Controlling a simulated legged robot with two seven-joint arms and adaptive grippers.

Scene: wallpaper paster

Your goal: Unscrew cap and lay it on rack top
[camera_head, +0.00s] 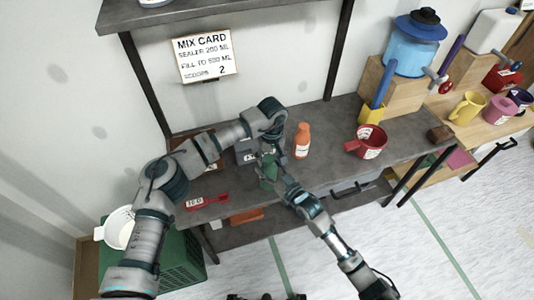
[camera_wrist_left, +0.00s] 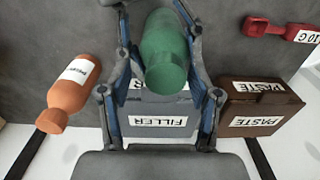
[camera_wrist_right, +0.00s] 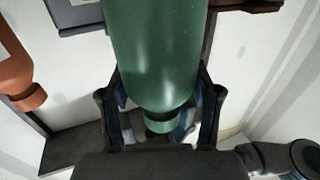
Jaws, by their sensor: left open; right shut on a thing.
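A green bottle (camera_head: 268,174) is held in front of the bench by my right gripper (camera_head: 279,181), which is shut on it. In the right wrist view the bottle (camera_wrist_right: 160,50) fills the middle, with its capped neck (camera_wrist_right: 160,122) between the fingers. In the left wrist view the cap end (camera_wrist_left: 166,80) lies between the spread fingers of my left gripper (camera_wrist_left: 158,20). My left gripper is open around that end; I cannot tell whether a finger touches it. In the head view my left gripper (camera_head: 267,152) is just above the bottle.
The grey bench (camera_head: 330,125) holds an orange bottle (camera_head: 302,141), a grey FILLER box (camera_wrist_left: 150,118), a brown PASTE box (camera_wrist_left: 262,105), a red scoop (camera_head: 208,202) and a red mug (camera_head: 366,142). A dark shelf (camera_head: 230,14) hangs above on uprights. Bench space between orange bottle and mug is clear.

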